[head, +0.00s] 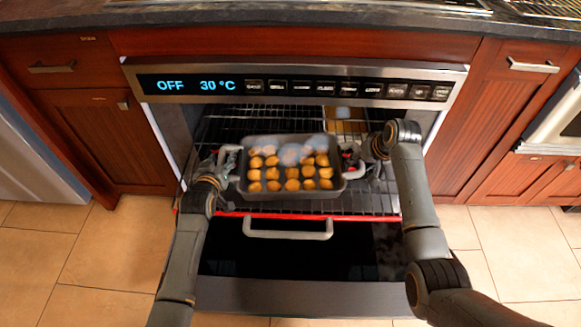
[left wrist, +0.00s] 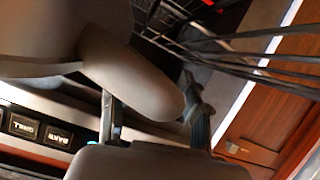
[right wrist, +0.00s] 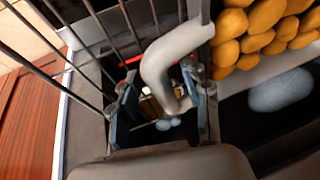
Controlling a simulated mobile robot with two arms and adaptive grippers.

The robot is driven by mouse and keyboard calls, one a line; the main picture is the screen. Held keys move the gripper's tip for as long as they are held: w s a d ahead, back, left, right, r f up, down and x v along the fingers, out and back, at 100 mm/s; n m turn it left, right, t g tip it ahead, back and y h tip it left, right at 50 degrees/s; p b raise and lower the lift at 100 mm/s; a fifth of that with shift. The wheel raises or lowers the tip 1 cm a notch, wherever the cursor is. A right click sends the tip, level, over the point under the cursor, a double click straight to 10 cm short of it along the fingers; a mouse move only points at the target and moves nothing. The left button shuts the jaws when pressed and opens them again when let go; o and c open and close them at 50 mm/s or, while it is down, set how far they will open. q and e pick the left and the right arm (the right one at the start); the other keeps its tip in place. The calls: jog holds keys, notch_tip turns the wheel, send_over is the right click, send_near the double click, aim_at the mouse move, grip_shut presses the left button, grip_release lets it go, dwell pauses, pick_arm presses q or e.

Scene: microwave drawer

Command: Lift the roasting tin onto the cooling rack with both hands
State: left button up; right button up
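The grey roasting tin (head: 292,194), full of golden round pieces, sits on the wire shelf of the pulled-out oven. It has a pale looped handle at each end. My left gripper (head: 222,170) is at its left handle; in the left wrist view its fingers (left wrist: 152,118) stand wide apart with a rounded grey part between them. My right gripper (head: 360,163) is at the right handle (right wrist: 172,62); its fingers (right wrist: 165,105) are spread on either side of that handle, with gaps showing. A wire rack (head: 545,9), probably the cooling rack, is partly visible on the counter at top right.
The oven shelf (head: 330,212) has a red strip along its front edge. The open oven front with a bar handle (head: 288,234) lies below. The control panel (head: 300,87) reads OFF and 30 °C. The dark counter (head: 230,17) runs above, with wooden cabinets on both sides.

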pick_arm(q)
grip_shut()
pick_arm(e)
grip_shut()
